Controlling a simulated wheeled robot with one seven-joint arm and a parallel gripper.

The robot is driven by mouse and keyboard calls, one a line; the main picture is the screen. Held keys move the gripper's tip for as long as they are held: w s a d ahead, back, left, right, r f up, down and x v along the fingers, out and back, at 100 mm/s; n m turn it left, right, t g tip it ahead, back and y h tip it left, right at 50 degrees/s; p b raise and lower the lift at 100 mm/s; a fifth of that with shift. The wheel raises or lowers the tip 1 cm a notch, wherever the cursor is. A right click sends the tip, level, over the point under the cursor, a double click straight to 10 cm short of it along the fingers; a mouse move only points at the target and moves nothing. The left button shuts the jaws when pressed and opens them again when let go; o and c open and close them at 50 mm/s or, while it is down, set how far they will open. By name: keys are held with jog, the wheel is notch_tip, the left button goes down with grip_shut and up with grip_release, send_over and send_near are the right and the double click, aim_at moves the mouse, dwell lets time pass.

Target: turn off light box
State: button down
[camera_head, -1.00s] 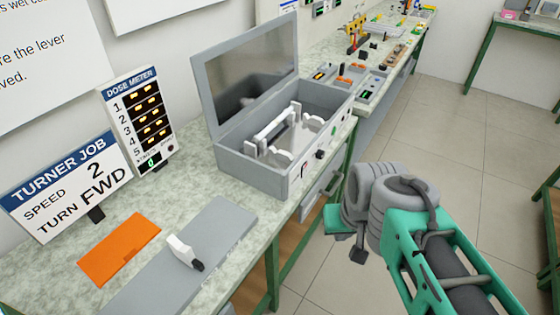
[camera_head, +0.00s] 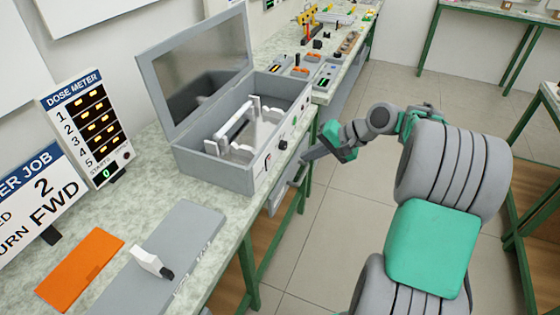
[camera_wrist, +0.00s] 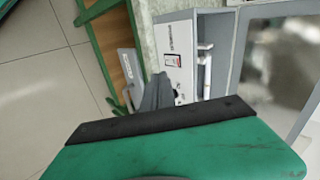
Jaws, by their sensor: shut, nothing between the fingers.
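The grey light box (camera_head: 215,168) stands on the bench with its lid (camera_head: 200,70) raised. A white turner frame with a rod (camera_head: 235,128) is inside it. Its front panel carries a black knob (camera_head: 283,145) and a small red-marked switch (camera_head: 267,161). In the wrist view the front panel (camera_wrist: 175,45) shows a red and black switch (camera_wrist: 173,61). My gripper (camera_head: 304,158) is shut and empty, just off the front of the box and pointing toward it. In the wrist view its dark fingertips (camera_wrist: 157,82) cover part of the panel; contact cannot be told.
A dose meter (camera_head: 88,132) and a turner job sign (camera_head: 38,198) stand at the left. An orange mat (camera_head: 78,272) and a grey plate (camera_head: 185,255) with a white lever piece (camera_head: 150,262) lie in front. Trays and small parts fill the bench beyond.

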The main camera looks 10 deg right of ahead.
jog(key=shift+w+d+f+m+t+y, duration=0.15)
jog(key=shift+d+m+y, duration=0.1)
jog(key=shift+d, duration=0.35)
jog(key=shift+w+d+f+m+t+y, duration=0.15)
jog(key=shift+d+y, duration=0.1)
jog(key=shift+d, duration=0.3)
jog(key=shift+s, duration=0.1)
send_near(270, 161)
jog(key=x, duration=0.5)
jog(key=shift+f+p, duration=0.3)
jog(key=shift+p, duration=0.05)
jog(key=shift+w+a, duration=0.25)
